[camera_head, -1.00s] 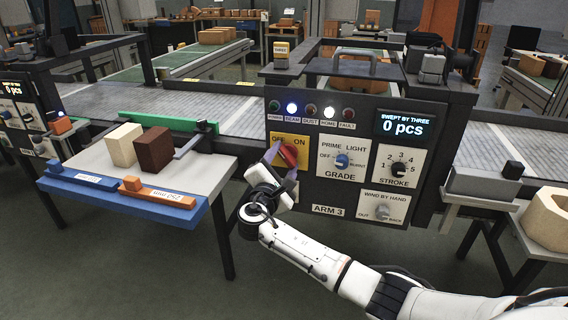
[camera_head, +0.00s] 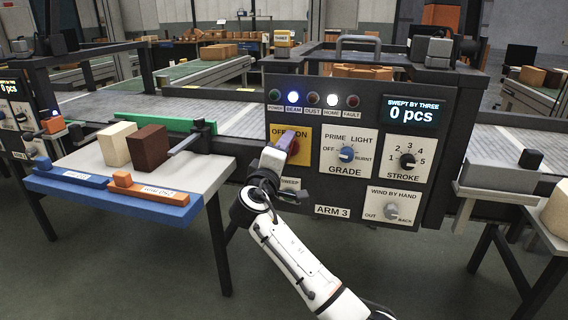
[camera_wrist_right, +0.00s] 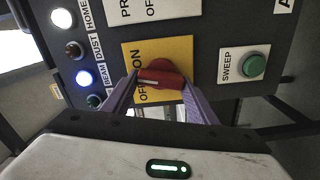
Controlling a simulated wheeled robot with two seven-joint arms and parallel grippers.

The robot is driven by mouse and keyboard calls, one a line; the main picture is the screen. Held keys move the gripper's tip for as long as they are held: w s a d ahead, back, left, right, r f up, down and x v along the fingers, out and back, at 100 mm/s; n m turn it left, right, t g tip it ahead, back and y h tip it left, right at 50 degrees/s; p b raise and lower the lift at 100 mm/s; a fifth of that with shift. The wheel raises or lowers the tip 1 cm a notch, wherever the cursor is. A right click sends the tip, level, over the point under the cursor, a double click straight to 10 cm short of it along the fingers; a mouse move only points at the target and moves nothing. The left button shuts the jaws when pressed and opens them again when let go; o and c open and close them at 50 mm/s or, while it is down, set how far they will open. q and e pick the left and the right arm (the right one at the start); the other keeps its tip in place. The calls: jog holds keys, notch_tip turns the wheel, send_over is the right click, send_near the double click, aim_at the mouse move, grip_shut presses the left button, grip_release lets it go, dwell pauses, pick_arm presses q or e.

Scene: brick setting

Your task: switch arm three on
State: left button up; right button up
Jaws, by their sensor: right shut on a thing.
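The ARM 3 panel (camera_head: 310,190) faces me with a yellow OFF/ON plate (camera_head: 303,158). A red rotary switch (camera_head: 293,145) sits on that plate; it also shows in the right wrist view (camera_wrist_right: 160,77). My right gripper (camera_head: 280,152) is shut on the red switch, with one finger on each side of it in the right wrist view (camera_wrist_right: 160,88). The gripper partly hides the OFF and ON words, so the exact setting is hard to read. The blue BEAM lamp (camera_head: 293,97) and white HOME lamp (camera_head: 333,100) are lit. The POWER lamp (camera_head: 275,95) looks dark. My left gripper is not in view.
The display (camera_head: 412,114) reads 0 pcs. A green SWEEP button (camera_wrist_right: 254,66) is beside the plate. GRADE (camera_head: 346,153), STROKE (camera_head: 406,160) and wind-by-hand (camera_head: 391,210) knobs are to the right. A side table (camera_head: 205,172) with cream (camera_head: 117,144) and brown (camera_head: 148,147) bricks stands left.

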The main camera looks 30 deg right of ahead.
jog(key=shift+f+m+b, duration=0.3)
jog(key=shift+m+b, duration=0.5)
jog(key=shift+m, duration=0.2)
jog(key=shift+m+b, duration=0.4)
jog(key=shift+b, duration=0.05)
jog(key=shift+r+m+b, duration=0.15)
jog(key=shift+m+b, duration=0.45)
jog(key=shift+m, duration=0.1)
jog(key=shift+s+r+m+b, duration=0.1)
jog(key=shift+m+b, duration=0.5)
jog(key=shift+m, duration=0.1)
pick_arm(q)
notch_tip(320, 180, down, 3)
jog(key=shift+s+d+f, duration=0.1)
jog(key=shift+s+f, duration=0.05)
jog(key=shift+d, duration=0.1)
pick_arm(e)
jog(key=shift+r+m, duration=0.15)
jog(key=shift+m, duration=0.25)
jog(key=o, duration=1)
jog(key=shift+o, duration=0.2)
jog(key=v, duration=1)
